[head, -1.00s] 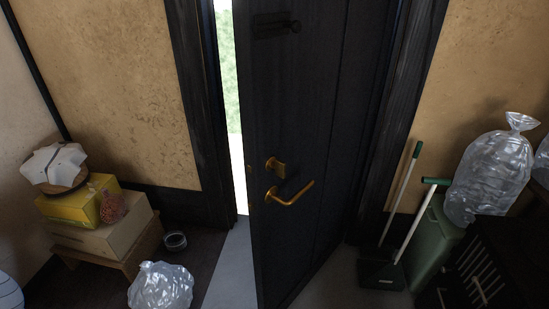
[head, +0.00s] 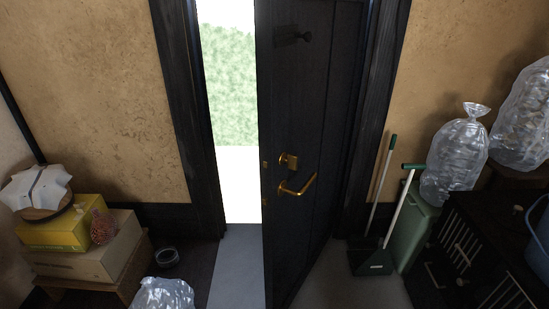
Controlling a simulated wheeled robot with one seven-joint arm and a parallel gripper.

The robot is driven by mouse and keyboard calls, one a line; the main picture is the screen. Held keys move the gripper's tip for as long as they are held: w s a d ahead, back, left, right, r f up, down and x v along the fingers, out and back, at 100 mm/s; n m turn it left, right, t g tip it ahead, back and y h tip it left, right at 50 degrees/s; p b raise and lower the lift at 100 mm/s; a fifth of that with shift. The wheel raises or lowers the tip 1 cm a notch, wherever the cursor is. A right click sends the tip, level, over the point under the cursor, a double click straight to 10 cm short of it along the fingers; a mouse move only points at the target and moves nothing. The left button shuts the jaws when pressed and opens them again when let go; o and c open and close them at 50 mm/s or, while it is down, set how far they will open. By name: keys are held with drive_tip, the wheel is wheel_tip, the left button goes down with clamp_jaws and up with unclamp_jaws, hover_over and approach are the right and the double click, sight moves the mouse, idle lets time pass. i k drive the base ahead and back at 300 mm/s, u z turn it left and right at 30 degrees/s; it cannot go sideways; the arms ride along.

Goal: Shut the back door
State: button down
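The back door (head: 318,120) is a dark panelled door standing ajar in its dark frame. Its hinge side is at the right and its free edge is at the left. A bright gap with greenery outside shows between the free edge and the left jamb (head: 188,110). A brass lever handle (head: 297,187) sits near the free edge, with a brass lock piece (head: 288,161) above it and a dark bolt (head: 292,37) higher up. The grey sill (head: 237,262) shows below the gap. My gripper is not in view.
At left, a low wooden bench holds a cardboard box (head: 85,262) and a yellow box (head: 55,232). A filled clear bag (head: 163,294) and a bowl (head: 167,257) are on the floor. At right stand a dustpan (head: 371,260), a green bin (head: 412,225), clear bags (head: 455,160) and a dark crate (head: 470,235).

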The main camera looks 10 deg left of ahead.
sight(307, 97)
drive_tip(key=z, duration=0.35)
drive_tip(key=k, duration=1.2)
drive_tip(key=u, duration=0.8)
drive_tip(key=i, duration=1.05)
